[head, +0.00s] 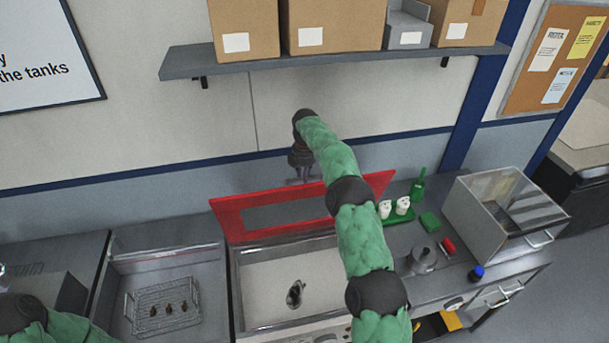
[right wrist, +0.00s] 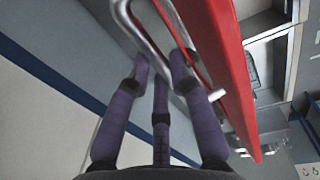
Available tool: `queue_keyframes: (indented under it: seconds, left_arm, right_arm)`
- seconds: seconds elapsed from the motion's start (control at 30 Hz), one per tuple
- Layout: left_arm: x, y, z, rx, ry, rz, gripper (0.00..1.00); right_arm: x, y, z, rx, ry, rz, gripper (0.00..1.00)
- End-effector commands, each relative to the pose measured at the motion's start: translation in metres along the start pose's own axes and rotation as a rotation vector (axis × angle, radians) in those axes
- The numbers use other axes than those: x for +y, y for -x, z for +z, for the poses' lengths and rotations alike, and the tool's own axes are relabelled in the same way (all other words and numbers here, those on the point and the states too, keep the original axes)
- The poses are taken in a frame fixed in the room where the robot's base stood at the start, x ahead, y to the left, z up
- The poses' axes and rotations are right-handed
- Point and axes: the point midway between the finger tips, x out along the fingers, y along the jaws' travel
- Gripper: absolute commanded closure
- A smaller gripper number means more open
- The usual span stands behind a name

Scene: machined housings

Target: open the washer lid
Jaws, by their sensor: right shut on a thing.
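The red washer lid (head: 232,215), a frame with a window in it, stands raised at the back of the washer (head: 265,295). The washer's pale basin is open, with a dark metal part (head: 295,293) inside. My right gripper (head: 303,178) is behind the lid's top edge, and my right arm crosses in front of the lid. In the right wrist view the gripper (right wrist: 165,75) is shut on the lid's metal handle (right wrist: 147,32), beside the red lid (right wrist: 222,60). My left arm shows at the lower left; its gripper is out of view.
A wire basket (head: 163,308) with small brown parts is in the sink to the left. A shelf (head: 330,58) with cartons hangs above.

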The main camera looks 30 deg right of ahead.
Motion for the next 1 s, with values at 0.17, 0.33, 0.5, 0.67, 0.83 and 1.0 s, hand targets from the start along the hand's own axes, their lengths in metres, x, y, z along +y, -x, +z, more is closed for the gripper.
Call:
queue_keyframes:
  seconds: [0.17, 0.33, 0.5, 0.67, 0.83, 1.0]
  left_arm:
    - [0.000, 0.000, 0.000, 0.000, 0.000, 0.000, 0.60]
    - [0.000, 0.000, 0.000, 0.000, 0.000, 0.000, 0.60]
    - [0.000, 0.000, 0.000, 0.000, 0.000, 0.000, 0.60]
    - [0.000, 0.000, 0.000, 0.000, 0.000, 0.000, 0.60]
    - [0.000, 0.000, 0.000, 0.000, 0.000, 0.000, 0.60]
    - [0.000, 0.001, 0.000, 0.000, 0.000, 0.000, 0.60]
  right_arm:
    - [-0.006, -0.019, -0.001, -0.003, 0.006, -0.031, 1.00]
    - [-0.006, -0.020, -0.001, -0.003, 0.006, -0.031, 1.00]
    - [-0.006, -0.019, -0.001, -0.002, 0.005, -0.031, 0.56]
    - [-0.004, -0.014, -0.001, -0.002, 0.004, -0.022, 0.54]
    - [-0.003, -0.011, -0.002, -0.001, 0.004, -0.018, 0.54]
    - [-0.002, 0.001, -0.002, -0.001, 0.003, -0.015, 0.54]
